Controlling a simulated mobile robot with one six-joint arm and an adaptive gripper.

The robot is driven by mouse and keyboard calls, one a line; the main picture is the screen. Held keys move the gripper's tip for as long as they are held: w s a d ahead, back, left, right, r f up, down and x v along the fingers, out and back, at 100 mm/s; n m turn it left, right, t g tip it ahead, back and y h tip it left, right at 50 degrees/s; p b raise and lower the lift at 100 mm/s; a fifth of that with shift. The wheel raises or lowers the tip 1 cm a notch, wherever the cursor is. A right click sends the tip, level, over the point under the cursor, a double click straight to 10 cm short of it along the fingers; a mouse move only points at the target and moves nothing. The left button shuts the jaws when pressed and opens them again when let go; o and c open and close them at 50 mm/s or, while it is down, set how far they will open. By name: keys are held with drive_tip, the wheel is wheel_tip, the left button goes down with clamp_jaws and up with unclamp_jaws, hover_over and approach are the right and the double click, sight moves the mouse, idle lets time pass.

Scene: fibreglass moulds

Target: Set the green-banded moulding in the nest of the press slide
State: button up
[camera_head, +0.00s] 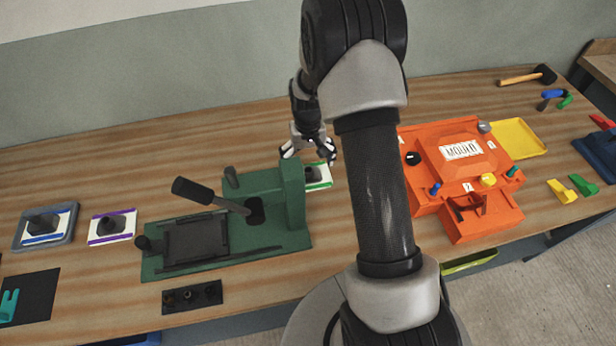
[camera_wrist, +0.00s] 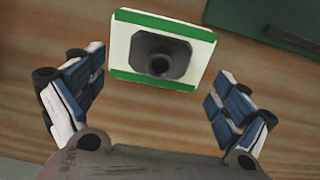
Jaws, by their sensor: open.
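The green-banded moulding (camera_head: 319,177) is a white plate with green edge bands and a dark grey raised centre. It lies on the wooden table just behind and right of the green press (camera_head: 292,200), partly hidden by it. In the wrist view the moulding (camera_wrist: 197,39) lies ahead of my fingers, roughly centred between them and untouched. My gripper (camera_head: 308,150) is open and empty above the table by the moulding; its spread fingers also show in the wrist view (camera_wrist: 158,105). The press slide (camera_head: 196,238) is a dark tray at the press's left, with a black-handled lever over it.
A purple-banded moulding (camera_head: 111,227) and a blue-banded one in a grey tray (camera_head: 23,240) lie left of the press. A black block with holes (camera_head: 192,296) lies in front. The orange mould unit (camera_head: 425,181) stands right of my arm. The table behind the press is clear.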

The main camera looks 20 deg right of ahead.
sight(308, 170)
wheel_tip(308, 170, down, 4)
drive_tip(key=shift+f+b, duration=0.2)
drive_tip(key=shift+b, duration=0.35)
drive_tip(key=shift+r, duration=0.1)
drive_tip(key=c, duration=1.5)
drive_tip(key=shift+r, duration=0.1)
wheel_tip(308, 170, up, 20)
drive_tip(key=p, duration=0.4)
drive_tip(key=shift+p, duration=0.35)
drive_tip(key=shift+c, duration=0.2)
